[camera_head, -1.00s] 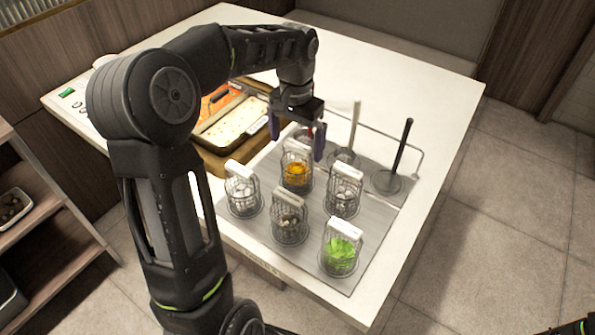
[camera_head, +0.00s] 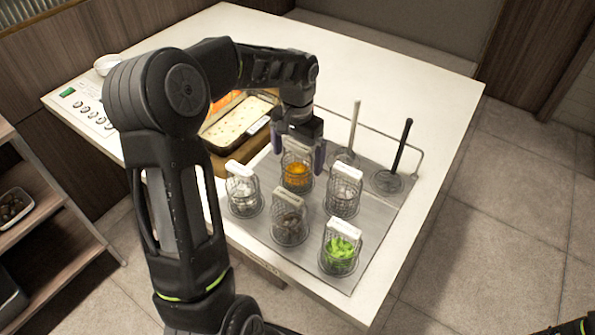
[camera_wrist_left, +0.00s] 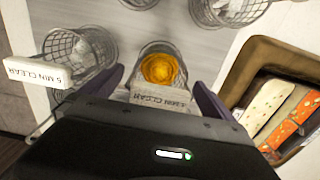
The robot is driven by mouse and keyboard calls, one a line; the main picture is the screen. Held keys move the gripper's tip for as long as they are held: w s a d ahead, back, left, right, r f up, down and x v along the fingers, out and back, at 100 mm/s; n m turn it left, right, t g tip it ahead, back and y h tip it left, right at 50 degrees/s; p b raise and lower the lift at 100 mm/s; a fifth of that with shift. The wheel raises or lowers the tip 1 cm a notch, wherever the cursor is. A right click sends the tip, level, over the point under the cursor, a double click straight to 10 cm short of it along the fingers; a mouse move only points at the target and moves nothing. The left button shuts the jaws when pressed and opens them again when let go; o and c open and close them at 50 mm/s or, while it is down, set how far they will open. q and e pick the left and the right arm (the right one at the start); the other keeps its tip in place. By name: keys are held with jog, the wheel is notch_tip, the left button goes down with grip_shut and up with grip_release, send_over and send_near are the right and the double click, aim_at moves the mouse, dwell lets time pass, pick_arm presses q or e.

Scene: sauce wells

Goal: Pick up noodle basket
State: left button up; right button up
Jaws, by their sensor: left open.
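A wire noodle basket with orange-yellow contents (camera_head: 297,175) stands in the back row of the grey metal plate, with a white label block as its handle. My left gripper (camera_head: 299,152) is open above it, its purple-grey fingers on either side of the white handle. In the left wrist view, the orange noodles (camera_wrist_left: 160,69) and the basket's label block (camera_wrist_left: 160,97) lie between the two fingers (camera_wrist_left: 165,90). I cannot tell whether the fingers touch the handle. My right gripper is not in view; only a bit of dark arm shows at the bottom right corner.
Several other baskets stand close by: a white one (camera_head: 243,192), a dark one (camera_head: 289,220), a pale one (camera_head: 343,195) and a green one (camera_head: 340,252). A tray of food (camera_head: 238,122) sits left of the gripper.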

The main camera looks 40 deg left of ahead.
pick_arm(q)
jog(key=shift+c, duration=0.2)
jog(key=c, duration=1.5)
jog(key=shift+c, duration=0.2)
notch_tip(320, 180, up, 10)
jog(key=shift+r, duration=0.1)
